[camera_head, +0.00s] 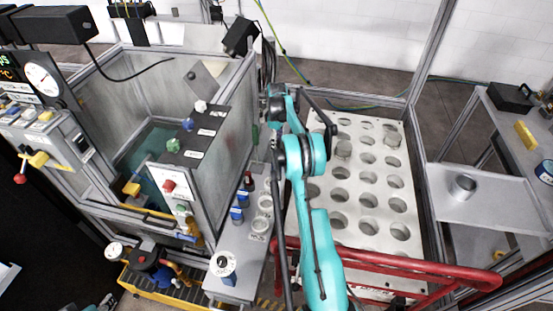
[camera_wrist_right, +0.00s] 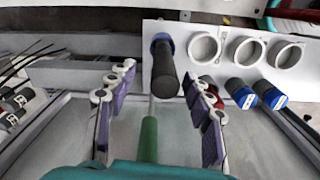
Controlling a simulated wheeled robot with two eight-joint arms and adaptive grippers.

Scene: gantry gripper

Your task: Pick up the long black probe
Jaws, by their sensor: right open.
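The long black probe (camera_wrist_right: 166,76) shows in the right wrist view as a dark cylinder with a blue collar at its far end, by a white plate with round holes. My right gripper (camera_wrist_right: 159,77) is open, with one purple-padded finger on each side of the probe. I see gaps between the pads and the probe, so it does not look gripped. A green rod (camera_wrist_right: 149,138) shows below the probe, between the fingers. In the head view my teal right arm reaches over the narrow bench, and I cannot clearly make out the probe there.
Two blue-capped parts (camera_wrist_right: 270,95) and a row of ring holders (camera_wrist_right: 246,51) are right of the gripper. In the head view, a tank enclosure (camera_head: 205,135) stands left of the arm and a plate with many holes (camera_head: 385,180) right. A red rail (camera_head: 400,262) crosses in front.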

